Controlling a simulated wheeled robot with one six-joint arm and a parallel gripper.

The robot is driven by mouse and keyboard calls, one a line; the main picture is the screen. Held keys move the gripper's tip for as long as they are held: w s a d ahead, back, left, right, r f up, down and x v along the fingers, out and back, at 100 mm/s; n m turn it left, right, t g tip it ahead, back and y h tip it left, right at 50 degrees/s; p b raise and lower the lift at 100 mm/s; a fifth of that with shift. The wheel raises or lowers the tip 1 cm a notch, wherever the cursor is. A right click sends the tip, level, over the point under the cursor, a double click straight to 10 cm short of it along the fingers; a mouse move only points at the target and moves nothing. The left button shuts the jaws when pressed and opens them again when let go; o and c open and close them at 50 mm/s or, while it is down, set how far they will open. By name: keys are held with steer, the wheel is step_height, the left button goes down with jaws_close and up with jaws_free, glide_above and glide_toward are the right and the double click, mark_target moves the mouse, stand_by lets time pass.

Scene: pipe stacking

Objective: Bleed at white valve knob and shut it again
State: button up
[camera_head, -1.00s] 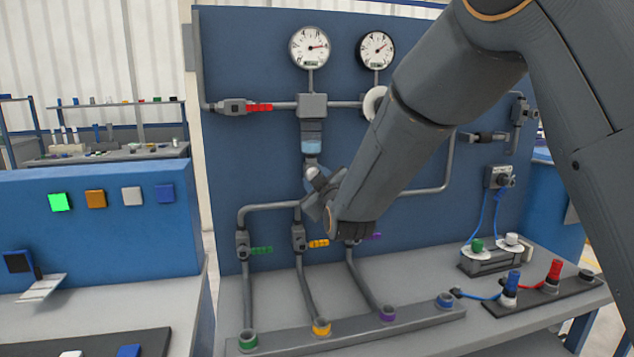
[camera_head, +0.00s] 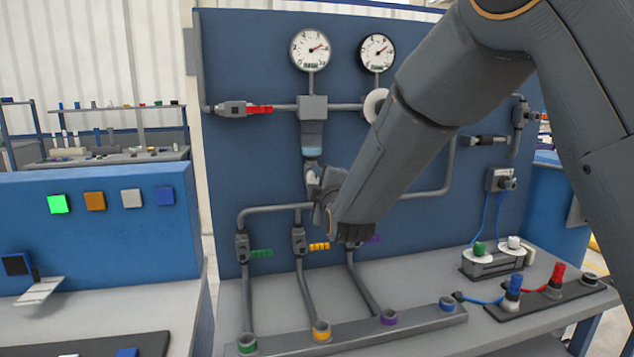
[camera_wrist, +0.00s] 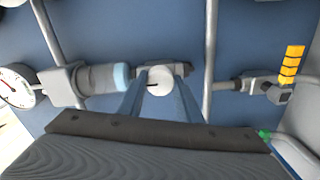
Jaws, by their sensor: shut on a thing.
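The white valve knob (camera_wrist: 160,80) shows in the wrist view as a round white disc with a dark mark on it. It sits on a grey fitting below the light-blue-ended cylinder (camera_head: 312,140) on the blue panel. My gripper (camera_wrist: 160,92) has its two fingers on either side of the knob and is shut on it. In the head view my gripper (camera_head: 322,188) is at the pipe under the cylinder, and my wrist hides most of the knob. The cylinder also shows in the wrist view (camera_wrist: 100,78), beside the knob.
Two round gauges (camera_head: 310,50) are at the panel's top. A red-handled valve (camera_head: 258,109) is at upper left. Green (camera_head: 261,253) and yellow (camera_head: 320,246) handles are below my gripper; a purple one (camera_head: 373,239) is partly hidden by my wrist. Blue cables (camera_head: 490,215) hang at right.

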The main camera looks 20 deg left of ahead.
steer(key=shift+r, duration=0.1)
stand_by(0.3)
steer(key=o, duration=1)
steer(key=shift+o, duration=0.2)
steer(key=b+v, duration=0.1)
steer(key=v, duration=0.6)
steer(key=shift+s, duration=0.3)
steer(key=shift+d, duration=0.15)
